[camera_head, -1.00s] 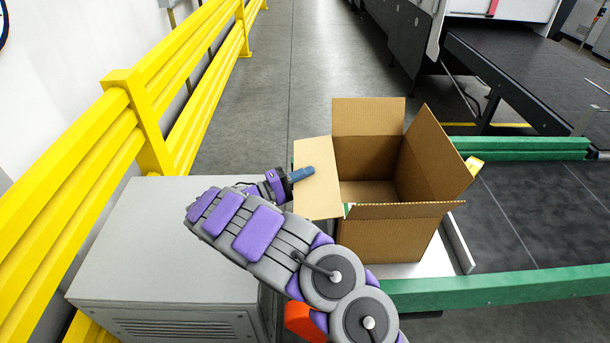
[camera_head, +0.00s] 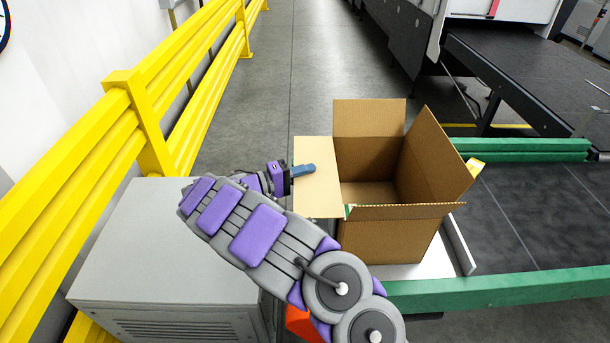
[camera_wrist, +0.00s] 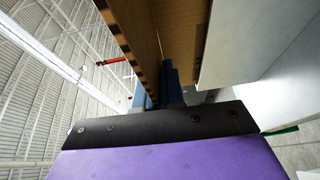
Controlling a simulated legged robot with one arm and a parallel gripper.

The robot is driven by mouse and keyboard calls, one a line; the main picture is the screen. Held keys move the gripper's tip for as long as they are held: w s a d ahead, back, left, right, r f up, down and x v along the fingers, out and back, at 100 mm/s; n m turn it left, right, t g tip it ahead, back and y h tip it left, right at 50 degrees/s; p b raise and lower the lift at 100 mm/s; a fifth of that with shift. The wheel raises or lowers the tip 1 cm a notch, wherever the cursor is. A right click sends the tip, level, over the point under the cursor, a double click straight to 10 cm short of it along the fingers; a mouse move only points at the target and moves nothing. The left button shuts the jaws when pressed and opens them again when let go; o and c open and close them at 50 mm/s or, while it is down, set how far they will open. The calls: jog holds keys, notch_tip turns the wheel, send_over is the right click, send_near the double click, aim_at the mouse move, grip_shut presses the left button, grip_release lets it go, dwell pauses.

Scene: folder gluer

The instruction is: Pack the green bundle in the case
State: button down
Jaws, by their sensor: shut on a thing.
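The case is an open brown cardboard box (camera_head: 385,235) right of my arm in the head view. Its back, right and near flaps stand up or lean outward, and its left flap (camera_head: 318,200) is folded out nearly flat to the left. My gripper (camera_head: 303,170) is at that flap's outer edge, one blue finger showing over its top. In the wrist view my gripper (camera_wrist: 156,92) has its blue fingers close on either side of a cardboard edge, shut on the flap. I cannot make out the green bundle; the case's floor is partly hidden.
A grey cabinet (camera_head: 165,245) stands below my arm at the left, beside a yellow guard rail (camera_head: 150,130). Green rails (camera_head: 500,288) and a dark conveyor (camera_head: 530,215) lie to the right of the case. The floor behind the case is clear.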

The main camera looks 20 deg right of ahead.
aim_at(324, 171)
jog(key=r+y, duration=0.1)
jog(key=r+m+y, duration=0.1)
jog(key=r+y, duration=0.1)
jog(key=y, duration=0.1)
jog(key=shift+s+d+r+m+p, duration=0.1)
jog(key=shift+d+r+m+p, duration=0.2)
jog(key=shift+r+p, duration=0.1)
jog(key=r+y, duration=0.1)
jog(key=d+r+m+t+y+p, duration=0.1)
jog(key=y, duration=0.1)
jog(key=shift+s+d+r+y, duration=0.25)
jog(key=shift+s+d+y, duration=0.05)
jog(key=shift+s, duration=0.1)
jog(key=y+p, duration=0.1)
jog(key=d+r+y, duration=0.1)
jog(key=shift+s+d+r+m+t+y+p, duration=0.15)
jog(key=shift+s+d+m+t+y+p, duration=0.15)
jog(key=shift+s+t+p, duration=0.1)
jog(key=shift+s+d+r+t+y+p, duration=0.1)
jog(key=shift+d+r+t+y+p, duration=0.1)
jog(key=shift+d+t+y+p, duration=0.3)
jog(key=c, duration=1.4)
grip_release()
jog(key=shift+o, duration=0.3)
